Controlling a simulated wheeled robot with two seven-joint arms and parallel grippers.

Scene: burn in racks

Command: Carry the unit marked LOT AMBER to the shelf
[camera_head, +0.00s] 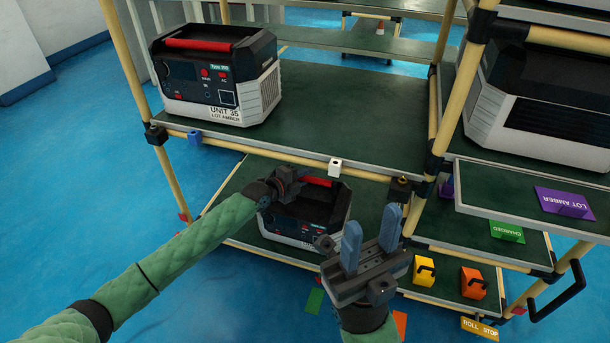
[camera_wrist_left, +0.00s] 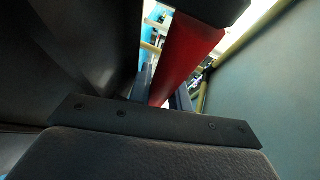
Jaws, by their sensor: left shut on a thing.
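A dark and white unit (camera_head: 215,85) with a red handle stands on the left rack's upper shelf (camera_head: 340,110); its front reads UNIT 35, LOT AMBER. A similar unit (camera_head: 300,218) is at the lower shelf (camera_head: 245,187); its lot marking is hidden behind my right gripper. My left gripper (camera_head: 290,183) is at this lower unit's top, shut on its red handle (camera_wrist_left: 188,50), which lies between the fingers in the left wrist view. I cannot tell whether the unit rests or is lifted. My right gripper (camera_head: 371,238) is open and empty, in front of the lower shelf.
A right rack holds another unit (camera_head: 545,100). Its pull-out board (camera_head: 495,200) bears a purple LOT AMBER sign (camera_head: 565,202); a green CHARGED sign (camera_head: 507,231) is below. Yellow (camera_head: 424,275) and orange (camera_head: 472,283) blocks stand low. Tan rack posts (camera_head: 130,65) flank the shelves. Upper-shelf room is free right of UNIT 35.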

